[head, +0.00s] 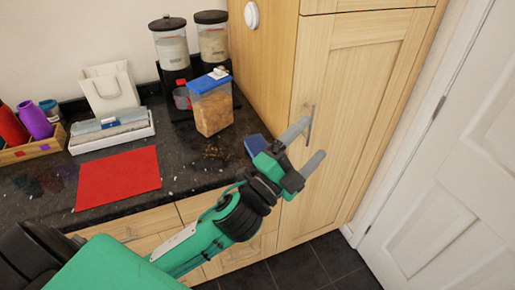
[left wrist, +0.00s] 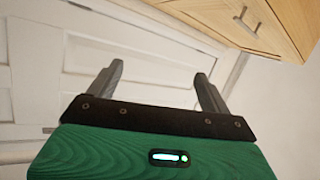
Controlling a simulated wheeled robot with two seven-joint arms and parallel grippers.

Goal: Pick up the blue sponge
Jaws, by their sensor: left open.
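The blue sponge (head: 255,146) lies at the right front end of the dark granite counter (head: 190,165). It is partly hidden behind my left gripper. My left gripper (head: 310,143) is open and empty, in front of the tall wooden cabinet and to the right of the sponge. In the left wrist view my left gripper (left wrist: 160,85) shows its two fingers apart with nothing between them. The sponge does not show in that view. My right gripper is not in view.
A blue-lidded container (head: 212,105) stands behind the sponge, with dark crumbs (head: 213,152) in front of it. A red mat (head: 118,178) lies to the left. The tall cabinet (head: 350,75) borders the counter on the right, and a white door (head: 450,160) stands beyond.

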